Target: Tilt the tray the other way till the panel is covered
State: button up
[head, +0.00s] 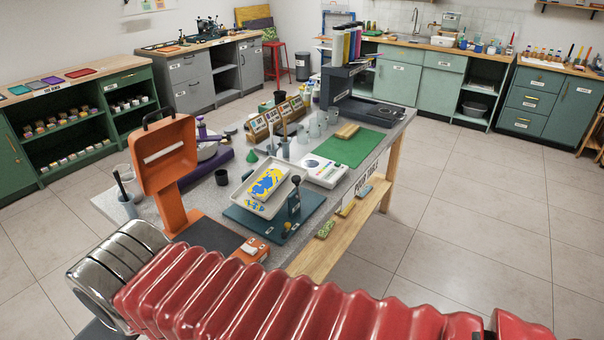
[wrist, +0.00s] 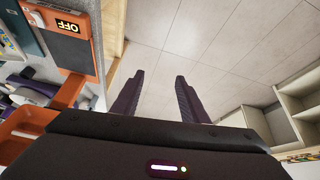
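The white tray (head: 244,203) is on the grey workbench in the head view, raised above a dark teal base (head: 262,226). It looks tilted, but I cannot tell exactly which way. The panel (head: 268,183) lies in it, with patches of yellow and blue; more yellow and blue shows on the tray floor at the near end. A dark upright post (head: 294,203) stands at the tray's right side. My gripper (wrist: 158,77) is open and empty in the wrist view, with floor beyond its fingers. The tray is not clearly visible there.
An orange stand (head: 165,155) rises left of the tray. An orange unit with an OFF sign (wrist: 70,27) is at the upper left in the wrist view. A white scale (head: 325,171) and green mat (head: 350,147) lie right of the tray. Tiled floor is free at right.

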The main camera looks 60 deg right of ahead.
jog(key=s+d+f+n+g+h, duration=0.1)
jog(key=d+f+n+g+h, duration=0.3)
jog(key=d, duration=1.2)
jog(key=s+d+n+g+h, duration=0.25)
jog(key=d+g+h, duration=0.4)
jog(key=d, duration=1.05)
jog(key=w+d+f+n+t+h, duration=0.1)
jog(key=w+d+f+n+h, duration=0.1)
jog(key=d+n, duration=0.3)
jog(key=w+d+f+n+t+h, duration=0.1)
jog(key=w+d+f+n+h, duration=0.1)
jog(key=d, duration=0.7)
jog(key=w+n+h, duration=0.1)
jog(key=n+h, duration=0.1)
jog(key=h, duration=0.1)
jog(key=shift+d+f+n, duration=0.2)
jog(key=shift+d+n, duration=0.15)
jog(key=shift+d, duration=0.05)
jog(key=s+d, duration=0.2)
jog(key=d, duration=1.1)
jog(key=shift+d, duration=0.3)
jog(key=shift+c, duration=0.4)
